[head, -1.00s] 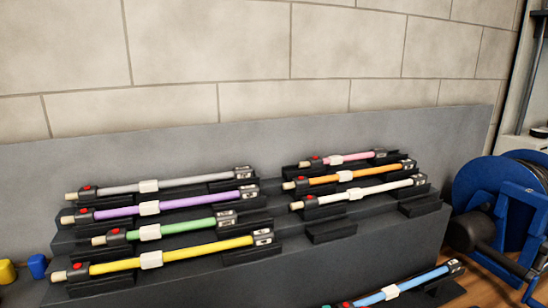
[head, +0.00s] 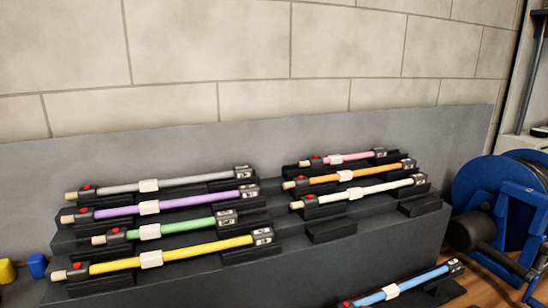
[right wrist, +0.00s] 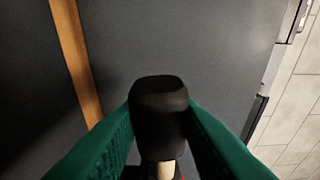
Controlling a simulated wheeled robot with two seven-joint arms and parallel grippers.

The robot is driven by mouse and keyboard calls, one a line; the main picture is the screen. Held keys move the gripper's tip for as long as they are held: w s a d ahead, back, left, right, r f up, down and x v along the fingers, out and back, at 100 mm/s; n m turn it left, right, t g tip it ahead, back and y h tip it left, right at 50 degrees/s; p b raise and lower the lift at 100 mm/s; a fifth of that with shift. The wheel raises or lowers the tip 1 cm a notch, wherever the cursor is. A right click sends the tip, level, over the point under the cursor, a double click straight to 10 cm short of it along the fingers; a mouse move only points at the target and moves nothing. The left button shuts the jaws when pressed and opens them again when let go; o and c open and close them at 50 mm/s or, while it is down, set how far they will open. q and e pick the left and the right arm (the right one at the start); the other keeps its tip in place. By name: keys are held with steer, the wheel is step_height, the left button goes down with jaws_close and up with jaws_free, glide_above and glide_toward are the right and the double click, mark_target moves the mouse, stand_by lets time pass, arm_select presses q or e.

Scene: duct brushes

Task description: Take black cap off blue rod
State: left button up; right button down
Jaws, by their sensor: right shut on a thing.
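The blue rod (head: 424,279) lies in a black holder at the bottom right of the head view. Its left end is cut off by the frame, with a red button at the edge. In the right wrist view, the green fingers of my right gripper (right wrist: 160,118) are shut on the black cap (right wrist: 158,92). A pale rod tip (right wrist: 160,170) shows just below the cap. I cannot tell whether the cap still touches the tip. My right gripper is outside the head view, and my left gripper is not in view.
Several other coloured rods, including a yellow rod (head: 205,248) and a white rod (head: 380,189), lie on a stepped dark rack (head: 300,262). An empty black holder (head: 331,231) sits on the rack. A blue reel (head: 480,195) stands at the right.

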steer(key=shift+s+a, duration=0.3)
steer(key=shift+a, duration=0.45)
steer(key=shift+r, duration=0.15)
step_height(320, 180, up, 8)
steer(key=a+p, duration=0.1)
steer(key=p, duration=0.5)
steer(key=shift+s+a+p, duration=0.15)
steer(key=shift+s+p, duration=0.1)
steer(key=shift+p, duration=0.15)
